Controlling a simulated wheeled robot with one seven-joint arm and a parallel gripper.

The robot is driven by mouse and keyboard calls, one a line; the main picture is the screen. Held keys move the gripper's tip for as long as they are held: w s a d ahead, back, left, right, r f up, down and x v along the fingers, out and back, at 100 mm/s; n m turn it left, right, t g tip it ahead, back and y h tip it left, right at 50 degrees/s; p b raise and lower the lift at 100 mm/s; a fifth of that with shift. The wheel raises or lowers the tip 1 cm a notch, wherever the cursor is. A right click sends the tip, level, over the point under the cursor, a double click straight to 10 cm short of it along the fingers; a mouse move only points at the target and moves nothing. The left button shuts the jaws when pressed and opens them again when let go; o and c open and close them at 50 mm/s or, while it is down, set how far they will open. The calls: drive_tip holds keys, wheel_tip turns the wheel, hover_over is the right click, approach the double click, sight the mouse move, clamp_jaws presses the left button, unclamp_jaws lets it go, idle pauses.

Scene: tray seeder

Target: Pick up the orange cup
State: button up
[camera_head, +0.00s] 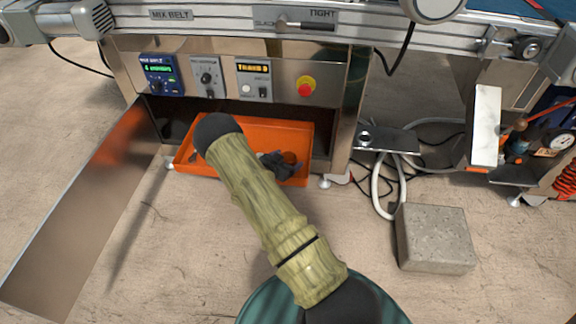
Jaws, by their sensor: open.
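A small round orange thing (291,157), which looks like the orange cup, is inside the orange tray (213,163) under the machine. It is partly covered, and orange on orange makes its outline hard to tell. My arm reaches forward from the bottom of the picture to a black rounded joint above the tray's left part. A dark grey shape, apparently my open gripper (277,166), shows at the right side of the arm, close beside the orange thing. My arm hides part of it, and I cannot tell whether it touches the cup.
A steel control panel (222,77) with a red button (305,87) is above the tray. A sloping metal panel (88,205) stands at left. A concrete block (434,238), cables and a hose are at right. The floor in front is clear.

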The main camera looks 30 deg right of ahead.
drive_tip(key=c, duration=1.1)
drive_tip(key=shift+o, duration=0.2)
wheel_tip(320, 180, up, 10)
drive_tip(key=p, duration=0.5)
drive_tip(key=shift+p, duration=0.3)
